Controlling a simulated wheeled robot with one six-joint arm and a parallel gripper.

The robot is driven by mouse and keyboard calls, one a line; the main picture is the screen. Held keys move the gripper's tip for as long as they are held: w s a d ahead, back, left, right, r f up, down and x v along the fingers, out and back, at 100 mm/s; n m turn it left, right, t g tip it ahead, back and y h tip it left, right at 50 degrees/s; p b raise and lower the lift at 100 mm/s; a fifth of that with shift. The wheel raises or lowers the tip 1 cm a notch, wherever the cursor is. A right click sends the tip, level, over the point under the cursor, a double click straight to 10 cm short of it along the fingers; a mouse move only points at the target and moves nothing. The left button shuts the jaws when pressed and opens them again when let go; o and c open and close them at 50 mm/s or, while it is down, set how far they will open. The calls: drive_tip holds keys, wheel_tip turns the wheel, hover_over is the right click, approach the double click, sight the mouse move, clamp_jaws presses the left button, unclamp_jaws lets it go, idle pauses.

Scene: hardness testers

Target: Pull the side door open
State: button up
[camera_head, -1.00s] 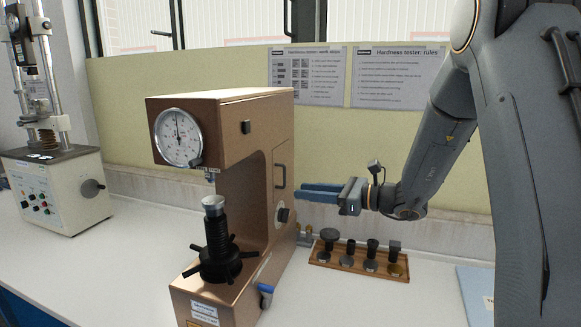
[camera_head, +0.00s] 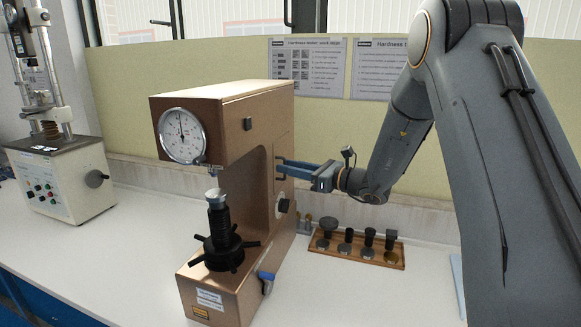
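The copper-coloured hardness tester (camera_head: 262,112) stands on the white bench, with its dial gauge facing front. Its side door (camera_head: 284,146) is a narrow panel on the right side of the upright, and it looks closed. The door's handle is largely hidden behind my fingers. My gripper (camera_head: 281,167) comes in from the right with its blue-grey fingers level, and the tips are at the handle. I cannot tell whether the fingers are around the handle or gripping it.
A wooden rack (camera_head: 322,247) holds several dark anvils right of the tester. A knob (camera_head: 283,205) sits below the door and a blue-handled lever (camera_head: 266,279) near the base. Another testing machine (camera_head: 62,180) stands at left. A panel with posters (camera_head: 306,68) is behind.

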clamp_jaws()
idle(1.4)
